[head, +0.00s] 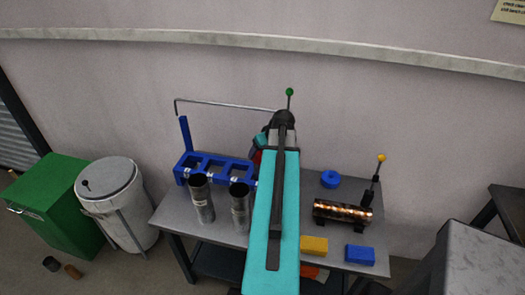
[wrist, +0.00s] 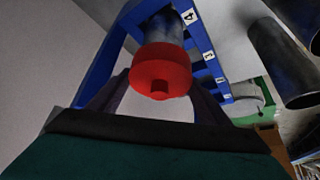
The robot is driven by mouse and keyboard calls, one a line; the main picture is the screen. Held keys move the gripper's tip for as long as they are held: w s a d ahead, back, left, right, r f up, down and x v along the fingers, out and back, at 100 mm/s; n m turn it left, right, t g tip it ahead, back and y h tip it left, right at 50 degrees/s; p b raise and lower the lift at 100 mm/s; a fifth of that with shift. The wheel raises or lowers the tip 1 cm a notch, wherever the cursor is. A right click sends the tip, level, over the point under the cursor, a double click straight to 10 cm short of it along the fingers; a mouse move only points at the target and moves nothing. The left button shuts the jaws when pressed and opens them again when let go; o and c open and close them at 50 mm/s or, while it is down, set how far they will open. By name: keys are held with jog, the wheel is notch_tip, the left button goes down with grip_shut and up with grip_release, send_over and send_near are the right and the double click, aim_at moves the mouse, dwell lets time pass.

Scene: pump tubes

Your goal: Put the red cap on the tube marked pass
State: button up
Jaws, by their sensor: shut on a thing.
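The red cap (wrist: 160,72) is between the fingers of my gripper (wrist: 158,92) in the wrist view, and the gripper is shut on it. A grey tube (wrist: 166,28) lies directly behind the cap, in line with it, at the slot labelled 4 of the blue rack (wrist: 105,45). I cannot tell whether the cap is seated on that tube or only close to it. In the head view the blue rack (head: 184,134) stands at the table's back left, and my arm hides its right end. Two dark metal tubes stand in front of it, left (head: 201,198) and middle (head: 240,208). No pass mark is readable.
Right of my arm on the grey table (head: 215,232) are a blue ring (head: 330,179), a copper coil piece (head: 343,212), a yellow block (head: 314,245) and a blue block (head: 360,255). A white bin (head: 118,205) and green box (head: 50,200) stand left.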

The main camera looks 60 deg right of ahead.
jog(key=o, duration=1.1)
jog(key=b+v, duration=0.4)
jog(key=v, duration=0.9)
jog(key=shift+s+r, duration=0.2)
jog(key=shift+r, duration=0.1)
dwell(0.5)
